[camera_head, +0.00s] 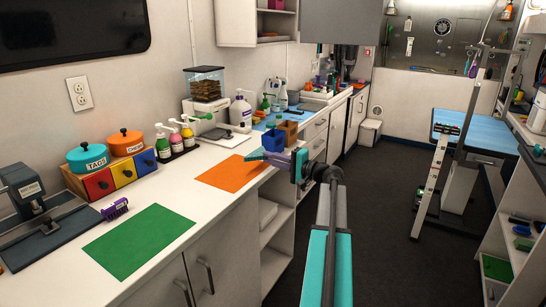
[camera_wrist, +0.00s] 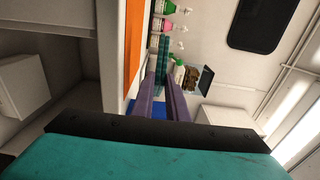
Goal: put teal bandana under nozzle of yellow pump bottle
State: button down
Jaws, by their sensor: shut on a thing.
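My gripper (camera_head: 268,158) is over the counter beside the orange mat, its purple fingers pointing left toward the wall side. It is shut on the teal bandana (camera_wrist: 163,58), a narrow teal strip between the fingertips. The bandana also shows at the gripper's tip in the head view (camera_head: 255,155). It is held away from the pump bottles, which stand in a row on the counter's wall side. The right bottle (camera_head: 187,134) looks yellowish, though its colour is hard to tell. Beside it are a pink bottle (camera_head: 176,142) and a green bottle (camera_head: 163,150).
An orange mat (camera_head: 230,174) and a green mat (camera_head: 138,240) lie bare on the counter. A treat dispenser (camera_head: 206,108) is near the wall.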

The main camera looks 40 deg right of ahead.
aim_at(272, 171)
jog(key=shift+f+b, duration=0.8)
jog(key=shift+f, duration=1.55)
jog(key=shift+f, duration=0.1)
jog(key=c, duration=1.8)
grip_release()
jog(key=shift+a, duration=0.1)
jog(key=shift+o, duration=0.4)
jog(key=shift+s+f, duration=0.1)
jog(key=shift+s, duration=0.2)
jog(key=shift+o, duration=0.3)
jog(key=r+v, duration=0.1)
jog(key=v, duration=1.2)
jog(key=shift+s, duration=0.1)
